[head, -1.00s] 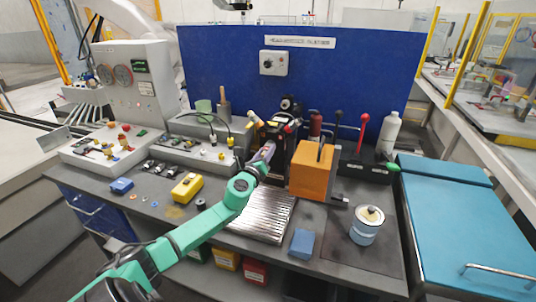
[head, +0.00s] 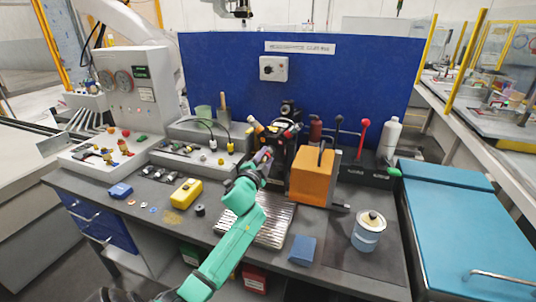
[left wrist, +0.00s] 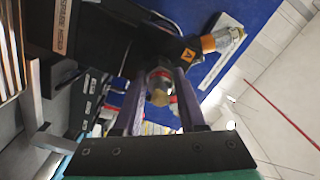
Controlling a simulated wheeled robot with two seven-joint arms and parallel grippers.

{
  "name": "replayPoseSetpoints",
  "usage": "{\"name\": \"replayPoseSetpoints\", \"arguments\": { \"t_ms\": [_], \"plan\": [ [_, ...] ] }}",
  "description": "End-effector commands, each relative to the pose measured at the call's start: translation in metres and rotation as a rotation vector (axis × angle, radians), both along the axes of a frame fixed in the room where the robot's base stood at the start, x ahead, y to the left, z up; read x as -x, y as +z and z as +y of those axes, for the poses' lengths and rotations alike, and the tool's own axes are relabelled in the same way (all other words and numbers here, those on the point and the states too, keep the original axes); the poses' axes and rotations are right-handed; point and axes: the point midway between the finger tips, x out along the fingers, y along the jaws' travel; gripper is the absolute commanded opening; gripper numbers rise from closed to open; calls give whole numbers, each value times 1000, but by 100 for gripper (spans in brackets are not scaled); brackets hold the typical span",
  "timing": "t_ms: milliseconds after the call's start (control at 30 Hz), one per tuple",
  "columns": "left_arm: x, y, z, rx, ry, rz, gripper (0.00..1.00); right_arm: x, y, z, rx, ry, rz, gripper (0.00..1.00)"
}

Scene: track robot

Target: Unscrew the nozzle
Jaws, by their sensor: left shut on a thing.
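The nozzle (left wrist: 159,84), metallic with a brass-coloured tip, shows in the left wrist view between the fingers of my left gripper (left wrist: 157,108). It sits on a black spray head with an orange label (left wrist: 188,55). In the head view my left gripper (head: 264,156) reaches to the front of the black fixture (head: 284,134) at the middle back of the bench. The gripper is shut on the nozzle, which the gripper and arm hide in the head view. My right gripper is not in view.
An orange block (head: 311,178) stands just right of my left gripper. A ribbed metal tray (head: 273,226) lies below my arm. A yellow case (head: 186,192), a blue block (head: 302,250) and a lidded can (head: 369,231) stand on the bench. A blue panel (head: 220,75) closes off the back.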

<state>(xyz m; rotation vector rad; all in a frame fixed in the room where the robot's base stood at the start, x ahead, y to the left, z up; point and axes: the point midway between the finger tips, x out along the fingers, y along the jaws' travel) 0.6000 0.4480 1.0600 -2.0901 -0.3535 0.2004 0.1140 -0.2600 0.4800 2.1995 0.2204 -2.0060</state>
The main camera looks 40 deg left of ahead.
Motion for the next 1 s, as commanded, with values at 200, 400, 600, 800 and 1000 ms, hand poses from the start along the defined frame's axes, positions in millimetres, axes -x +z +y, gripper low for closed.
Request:
{"name": "replayPoseSetpoints", "arguments": {
  "t_ms": [200,400,600,800,1000],
  "plan": [
    [0,1,0,24,0,-8,0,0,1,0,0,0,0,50],
    [0,3,0,353,2,-122,0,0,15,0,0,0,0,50],
    [0,3,-1,614,1,-213,0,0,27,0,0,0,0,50],
    [1,3,0,835,1,-290,0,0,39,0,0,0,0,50],
    [1,1,0,980,0,-341,0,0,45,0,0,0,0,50]
  ]
}}
